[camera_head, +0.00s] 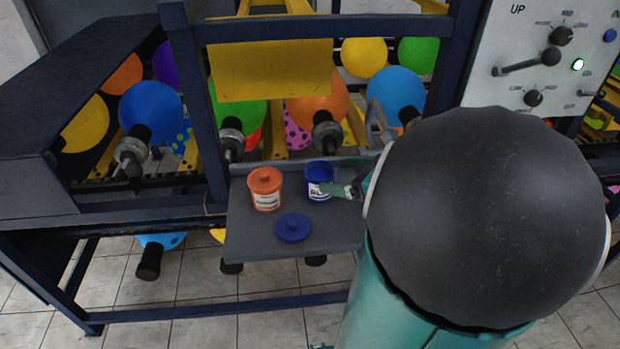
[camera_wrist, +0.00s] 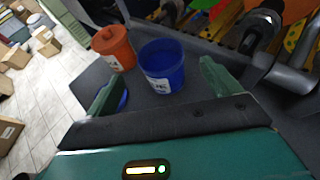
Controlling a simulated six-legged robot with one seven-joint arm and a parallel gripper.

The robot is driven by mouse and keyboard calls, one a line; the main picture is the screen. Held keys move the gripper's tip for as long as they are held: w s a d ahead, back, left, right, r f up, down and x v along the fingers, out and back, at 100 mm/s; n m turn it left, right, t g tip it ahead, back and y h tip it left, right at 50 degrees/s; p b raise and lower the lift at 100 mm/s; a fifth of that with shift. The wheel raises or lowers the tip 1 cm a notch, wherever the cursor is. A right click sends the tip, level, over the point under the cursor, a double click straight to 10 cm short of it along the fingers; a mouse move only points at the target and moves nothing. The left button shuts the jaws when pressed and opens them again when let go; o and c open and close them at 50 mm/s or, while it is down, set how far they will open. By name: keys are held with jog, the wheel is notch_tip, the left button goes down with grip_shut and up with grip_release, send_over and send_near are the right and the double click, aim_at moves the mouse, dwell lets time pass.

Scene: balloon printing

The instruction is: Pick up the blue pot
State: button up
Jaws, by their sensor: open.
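The blue pot (camera_head: 319,178) stands upright and without its lid on the grey shelf, with a white label on its side. In the wrist view the blue pot (camera_wrist: 163,66) is ahead of my gripper (camera_wrist: 157,84), between the lines of its two green fingers. My gripper is open and empty. In the head view a green finger (camera_head: 340,190) shows at the pot's right side; I cannot tell if it touches. The rest of my gripper is hidden behind my arm there.
An orange pot (camera_head: 265,189) with its lid on stands left of the blue pot. A blue lid (camera_head: 293,228) lies in front of them on the shelf (camera_head: 255,243). Balloons on black nozzles and a dark frame (camera_head: 330,27) are behind. A control panel (camera_head: 545,55) is at the right.

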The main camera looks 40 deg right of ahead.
aim_at(309, 171)
jog(key=x, duration=0.9)
jog(key=shift+f, duration=0.15)
jog(key=c, duration=1.2)
jog(key=shift+d, duration=0.1)
